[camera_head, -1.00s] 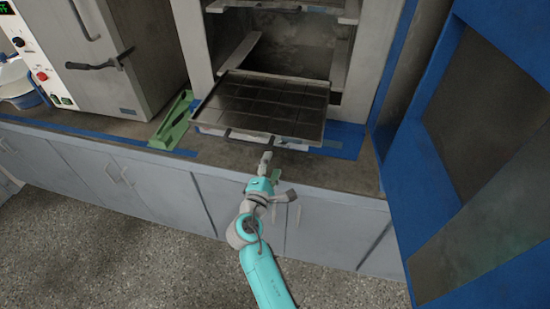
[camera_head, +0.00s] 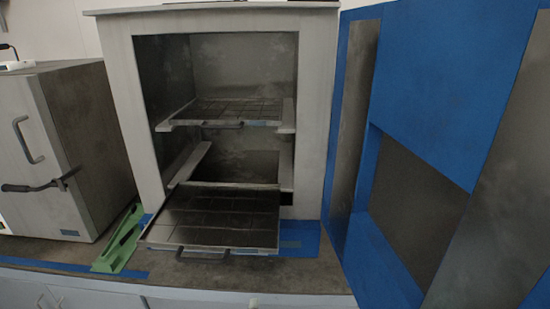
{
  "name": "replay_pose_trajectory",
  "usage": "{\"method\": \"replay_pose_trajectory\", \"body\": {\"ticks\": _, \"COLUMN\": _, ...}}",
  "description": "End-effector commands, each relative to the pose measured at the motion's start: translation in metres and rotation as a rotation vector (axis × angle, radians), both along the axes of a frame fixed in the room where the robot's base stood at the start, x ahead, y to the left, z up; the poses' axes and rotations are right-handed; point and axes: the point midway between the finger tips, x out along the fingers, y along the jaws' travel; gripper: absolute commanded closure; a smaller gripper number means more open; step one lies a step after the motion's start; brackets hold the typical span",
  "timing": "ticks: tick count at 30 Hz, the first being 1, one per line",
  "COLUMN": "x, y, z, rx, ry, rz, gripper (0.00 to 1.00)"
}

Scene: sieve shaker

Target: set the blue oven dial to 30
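The oven with the blue door stands in the middle, its pale frame (camera_head: 122,85) around an open chamber. Its blue door (camera_head: 430,70) is swung wide open at the right. I see no dial on the parts of this oven that show. A lower tray (camera_head: 215,216) is pulled out toward me, its dark handle (camera_head: 203,254) at the front edge. An upper tray (camera_head: 230,110) sits inside. My gripper does not show clearly; a tiny pale shape at the bottom edge is too small to identify.
A second grey oven (camera_head: 75,140) with a shut door and dark handles stands at left. A green holder (camera_head: 120,240) lies on the counter (camera_head: 320,277) between the ovens. The open door and pulled-out tray jut forward.

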Motion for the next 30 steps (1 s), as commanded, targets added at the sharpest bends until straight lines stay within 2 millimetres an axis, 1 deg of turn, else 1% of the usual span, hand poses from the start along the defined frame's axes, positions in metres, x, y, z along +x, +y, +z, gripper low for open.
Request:
{"method": "replay_pose_trajectory", "body": {"ticks": 1, "x": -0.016, "y": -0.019, "z": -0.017, "rx": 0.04, "ry": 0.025, "rz": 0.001, "gripper": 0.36}}
{"method": "replay_pose_trajectory", "body": {"ticks": 5, "x": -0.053, "y": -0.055, "z": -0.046, "rx": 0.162, "ry": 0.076, "rz": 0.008, "gripper": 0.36}}
{"method": "replay_pose_trajectory", "body": {"ticks": 6, "x": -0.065, "y": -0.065, "z": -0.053, "rx": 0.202, "ry": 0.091, "rz": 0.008, "gripper": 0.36}}
{"method": "replay_pose_trajectory", "body": {"ticks": 10, "x": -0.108, "y": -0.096, "z": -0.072, "rx": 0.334, "ry": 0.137, "rz": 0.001, "gripper": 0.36}}
{"method": "replay_pose_trajectory", "body": {"ticks": 14, "x": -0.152, "y": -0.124, "z": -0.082, "rx": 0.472, "ry": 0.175, "rz": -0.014, "gripper": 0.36}}
{"method": "replay_pose_trajectory", "body": {"ticks": 15, "x": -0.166, "y": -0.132, "z": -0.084, "rx": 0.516, "ry": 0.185, "rz": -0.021, "gripper": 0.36}}
{"method": "replay_pose_trajectory", "body": {"ticks": 19, "x": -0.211, "y": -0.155, "z": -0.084, "rx": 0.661, "ry": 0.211, "rz": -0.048, "gripper": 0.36}}
{"method": "replay_pose_trajectory", "body": {"ticks": 23, "x": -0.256, "y": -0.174, "z": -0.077, "rx": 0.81, "ry": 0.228, "rz": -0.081, "gripper": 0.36}}
{"method": "replay_pose_trajectory", "body": {"ticks": 24, "x": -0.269, "y": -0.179, "z": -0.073, "rx": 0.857, "ry": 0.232, "rz": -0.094, "gripper": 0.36}}
{"method": "replay_pose_trajectory", "body": {"ticks": 26, "x": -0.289, "y": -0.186, "z": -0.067, "rx": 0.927, "ry": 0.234, "rz": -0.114, "gripper": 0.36}}
{"method": "replay_pose_trajectory", "body": {"ticks": 30, "x": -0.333, "y": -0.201, "z": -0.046, "rx": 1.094, "ry": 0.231, "rz": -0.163, "gripper": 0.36}}
